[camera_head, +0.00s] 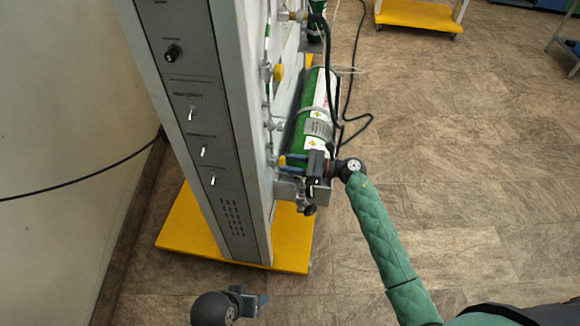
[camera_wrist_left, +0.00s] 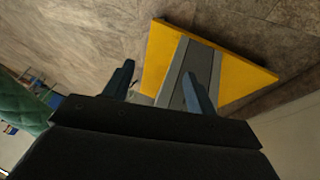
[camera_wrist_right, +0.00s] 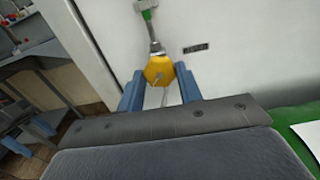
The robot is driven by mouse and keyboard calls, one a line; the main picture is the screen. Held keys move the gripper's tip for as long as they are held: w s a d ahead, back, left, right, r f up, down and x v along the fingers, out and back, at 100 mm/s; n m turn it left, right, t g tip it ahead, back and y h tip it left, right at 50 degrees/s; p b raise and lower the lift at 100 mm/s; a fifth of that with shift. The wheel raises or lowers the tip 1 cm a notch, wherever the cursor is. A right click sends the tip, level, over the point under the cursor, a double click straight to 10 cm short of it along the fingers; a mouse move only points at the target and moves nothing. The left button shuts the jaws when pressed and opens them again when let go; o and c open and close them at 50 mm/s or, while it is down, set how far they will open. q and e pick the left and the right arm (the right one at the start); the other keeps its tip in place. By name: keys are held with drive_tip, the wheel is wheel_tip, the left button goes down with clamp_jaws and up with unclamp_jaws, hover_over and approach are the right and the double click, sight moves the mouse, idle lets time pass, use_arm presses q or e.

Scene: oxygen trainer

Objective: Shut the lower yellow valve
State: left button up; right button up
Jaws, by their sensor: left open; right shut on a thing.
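The lower yellow valve (camera_wrist_right: 158,70) shows in the right wrist view as a faceted yellow knob under a metal stem, in front of a white panel. My right gripper (camera_wrist_right: 159,90) has its blue fingers on either side of the knob and is shut on it. Another yellow valve (camera_head: 278,72) sits higher on the panel. My left gripper (camera_wrist_left: 160,88) is open and empty, away from the valves; it shows low in the head view (camera_head: 260,302).
The grey trainer column (camera_head: 205,130) stands on a yellow base (camera_head: 180,225). A green cylinder (camera_head: 300,130) is mounted on its right side. The floor to the right is open. A dark cable crosses the left wall.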

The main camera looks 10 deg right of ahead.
use_arm(q)
drive_tip(key=shift+p+v, duration=0.35)
drive_tip(key=shift+v, duration=0.5)
use_arm(e)
drive_tip(key=shift+m, duration=2.5)
use_arm(q)
drive_tip(key=shift+w, duration=0.1)
drive_tip(key=shift+f, duration=0.1)
use_arm(e)
drive_tip(key=o, duration=1)
